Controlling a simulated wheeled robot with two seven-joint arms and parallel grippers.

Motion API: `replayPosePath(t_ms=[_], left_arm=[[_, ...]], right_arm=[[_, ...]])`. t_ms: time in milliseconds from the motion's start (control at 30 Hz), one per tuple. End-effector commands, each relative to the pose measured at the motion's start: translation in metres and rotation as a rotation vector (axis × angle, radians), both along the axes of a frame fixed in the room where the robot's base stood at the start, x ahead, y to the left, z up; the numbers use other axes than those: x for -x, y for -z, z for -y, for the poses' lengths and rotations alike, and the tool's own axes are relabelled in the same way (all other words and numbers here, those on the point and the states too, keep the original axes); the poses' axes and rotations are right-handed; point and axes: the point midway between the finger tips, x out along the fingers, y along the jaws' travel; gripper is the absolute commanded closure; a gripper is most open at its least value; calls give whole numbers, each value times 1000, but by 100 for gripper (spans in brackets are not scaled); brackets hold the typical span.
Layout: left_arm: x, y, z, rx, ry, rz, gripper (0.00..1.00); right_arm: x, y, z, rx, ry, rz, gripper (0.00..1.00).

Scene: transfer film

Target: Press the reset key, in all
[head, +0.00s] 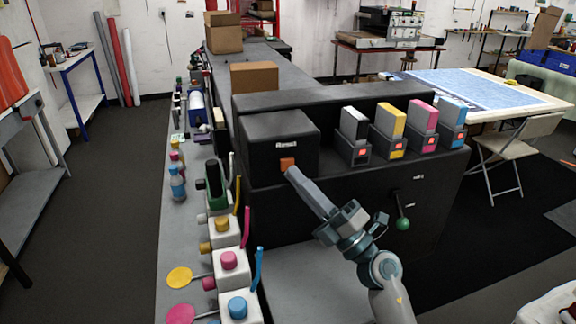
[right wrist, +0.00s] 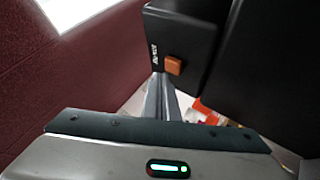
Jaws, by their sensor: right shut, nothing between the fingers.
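The reset key is a small orange square button (head: 287,163) on the front of a black box labelled "Reset" (head: 280,140). In the right wrist view the key (right wrist: 173,65) stands out from the box face (right wrist: 180,30). My right gripper (head: 292,174) is shut and empty, its fingers pointing at the key. In the head view its tips overlap the key's lower edge. In the right wrist view the tips (right wrist: 160,78) lie just beside the key; I cannot tell whether they touch it. My left gripper is not in view.
Ink cartridges, including a yellow one (head: 391,124) and a pink one (head: 423,117), stand in holders on the black machine (head: 340,185). A green-knobbed lever (head: 402,222) is right of my arm.

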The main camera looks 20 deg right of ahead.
Motion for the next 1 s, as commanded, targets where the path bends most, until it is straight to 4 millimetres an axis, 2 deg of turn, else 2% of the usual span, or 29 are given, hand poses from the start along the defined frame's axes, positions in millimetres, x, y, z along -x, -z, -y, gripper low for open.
replayPosePath(t_ms=[600,1000], left_arm=[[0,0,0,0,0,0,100],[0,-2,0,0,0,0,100]], right_arm=[[0,0,0,0,0,0,100],[-9,-1,0,0,0,0,100]])
